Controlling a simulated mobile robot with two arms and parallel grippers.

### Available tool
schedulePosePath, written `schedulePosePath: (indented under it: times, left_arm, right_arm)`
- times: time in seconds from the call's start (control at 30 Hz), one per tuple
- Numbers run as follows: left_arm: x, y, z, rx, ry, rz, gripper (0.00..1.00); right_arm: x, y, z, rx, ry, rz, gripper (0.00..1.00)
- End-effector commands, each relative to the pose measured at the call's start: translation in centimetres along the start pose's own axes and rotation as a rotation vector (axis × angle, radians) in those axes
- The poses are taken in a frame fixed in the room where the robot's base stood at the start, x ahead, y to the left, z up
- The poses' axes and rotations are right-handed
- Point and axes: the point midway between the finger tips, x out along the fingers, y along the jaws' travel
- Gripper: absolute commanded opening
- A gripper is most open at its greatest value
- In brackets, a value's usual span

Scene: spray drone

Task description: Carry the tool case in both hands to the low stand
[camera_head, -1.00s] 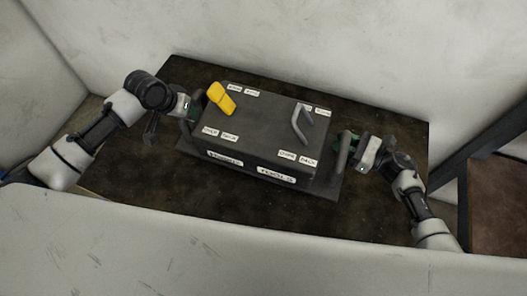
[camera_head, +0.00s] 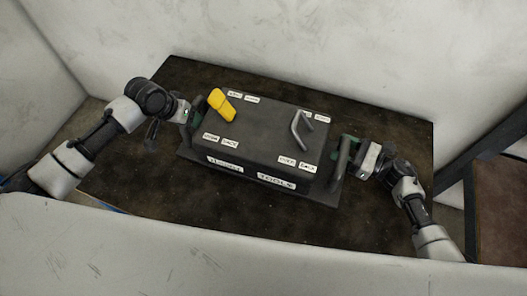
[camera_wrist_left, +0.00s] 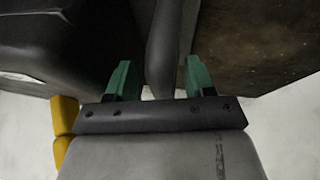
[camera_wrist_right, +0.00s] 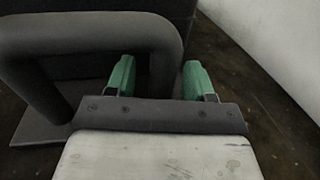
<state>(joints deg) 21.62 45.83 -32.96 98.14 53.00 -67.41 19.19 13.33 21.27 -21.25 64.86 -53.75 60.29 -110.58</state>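The dark grey tool case (camera_head: 262,133) stands on a dark brown table (camera_head: 130,185), with white labels on its lid and front. It has a handle at each end. My left gripper (camera_head: 192,114) is at the left handle; in the left wrist view its green fingers (camera_wrist_left: 160,80) stand either side of the dark bar (camera_wrist_left: 165,45), with narrow gaps. My right gripper (camera_head: 352,150) is at the right handle; in the right wrist view its fingers (camera_wrist_right: 158,80) stand apart around one post of the arched handle (camera_wrist_right: 95,35). The low stand is not clearly identifiable.
A yellow latch-like piece (camera_head: 221,103) and a grey lever (camera_head: 300,132) stick up from the lid. A pale wall (camera_head: 350,50) rises behind the table. A brown surface with a dark frame (camera_head: 500,205) stands at the right edge. The table's front left is clear.

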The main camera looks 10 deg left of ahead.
Motion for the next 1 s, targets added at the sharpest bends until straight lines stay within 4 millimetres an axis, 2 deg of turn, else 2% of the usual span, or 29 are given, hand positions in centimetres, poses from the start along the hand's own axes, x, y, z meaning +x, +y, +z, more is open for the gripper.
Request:
schedulePosePath:
  times: [0.23, 0.37, 0.8, 1.0]
  left_arm:
    - [-0.1, 0.0, 0.0, 0.001, 0.000, 0.000, 0.53]
    - [-1.2, -0.1, 0.0, 0.001, 0.001, -0.002, 0.53]
    - [-9.8, -0.1, 0.0, 0.001, 0.001, -0.003, 0.53]
    - [-11.7, 0.0, 0.0, 0.001, -0.001, 0.000, 0.53]
  right_arm:
    - [0.0, 0.0, 0.0, -0.001, 0.000, 0.000, 0.53]
    - [0.0, 0.0, 0.0, -0.001, 0.000, 0.000, 0.53]
    - [0.0, 0.0, 0.0, -0.001, 0.000, 0.000, 0.53]
    - [-0.1, 0.0, 0.0, -0.001, 0.000, 0.000, 0.53]
